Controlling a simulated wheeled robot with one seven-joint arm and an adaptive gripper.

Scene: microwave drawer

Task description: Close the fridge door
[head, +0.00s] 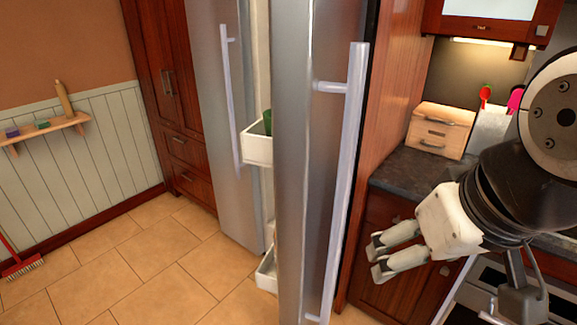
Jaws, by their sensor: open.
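The fridge is a steel two-door unit. Its right door (305,160) stands open, swung out towards me, with a long vertical handle (345,180) on its outer face. The left door (210,120) appears shut and has its own vertical handle (230,100). White door shelves (257,150) show in the gap, and the upper one holds a green item (267,122). My gripper (374,258) is open and empty, right of the open door and apart from its handle, in front of the lower cabinet. The fridge's inside is mostly hidden by the door.
A dark counter (405,172) with a wooden drawer box (441,130) and utensils stands at the right. A wooden cabinet (160,90) is left of the fridge. A red broom (20,265) rests at the far left. The tiled floor (130,260) left of the door is clear.

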